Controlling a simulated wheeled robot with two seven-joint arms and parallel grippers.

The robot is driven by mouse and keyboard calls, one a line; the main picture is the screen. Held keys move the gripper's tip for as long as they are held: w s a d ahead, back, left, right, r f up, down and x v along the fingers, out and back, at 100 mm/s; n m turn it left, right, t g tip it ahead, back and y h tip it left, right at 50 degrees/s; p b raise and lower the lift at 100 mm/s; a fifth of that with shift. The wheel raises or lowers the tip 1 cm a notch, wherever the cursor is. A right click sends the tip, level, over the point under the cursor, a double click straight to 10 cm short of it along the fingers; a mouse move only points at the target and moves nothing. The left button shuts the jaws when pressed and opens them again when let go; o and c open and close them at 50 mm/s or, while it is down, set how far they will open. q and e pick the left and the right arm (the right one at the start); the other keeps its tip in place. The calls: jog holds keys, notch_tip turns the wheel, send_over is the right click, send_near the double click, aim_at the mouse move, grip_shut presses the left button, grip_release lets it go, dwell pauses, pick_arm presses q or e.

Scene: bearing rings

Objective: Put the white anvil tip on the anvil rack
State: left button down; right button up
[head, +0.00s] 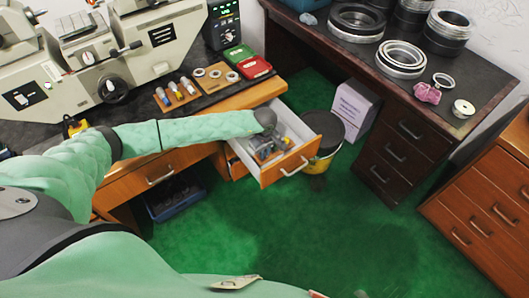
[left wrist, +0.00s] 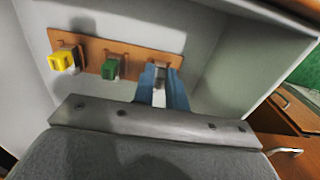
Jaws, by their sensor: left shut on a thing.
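My left gripper (head: 266,146) reaches down into the open drawer (head: 297,167) in the head view. In the left wrist view its two blue fingers (left wrist: 161,78) are shut on the white anvil tip (left wrist: 159,98), of which only a little shows between them. The fingers are at the right end of a brown wooden rack (left wrist: 92,49) in the drawer. A yellow tip (left wrist: 62,61) and a green tip (left wrist: 110,69) sit on that rack to the left. Whether the white tip touches the rack is hard to tell. My right gripper is not in view.
The drawer's pale walls (left wrist: 236,58) stand close around the gripper. On the bench above, a tan board (head: 177,95) holds several small tools, beside red (head: 255,68) and green (head: 237,54) boxes. A dark bin (head: 324,128) stands behind the drawer.

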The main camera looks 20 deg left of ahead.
pick_arm(q)
jog(key=shift+b, duration=0.4)
dwell(0.7)
jog(key=shift+f+b, duration=0.25)
jog(key=shift+b, duration=0.15)
dwell(0.9)
jog(key=c, duration=1.3)
grip_release()
jog(key=shift+c, duration=0.2)
jog(key=shift+r, duration=0.1)
jog(key=shift+r+p, duration=1.2)
jog(key=shift+r, duration=2.95)
jog(key=shift+a, duration=0.1)
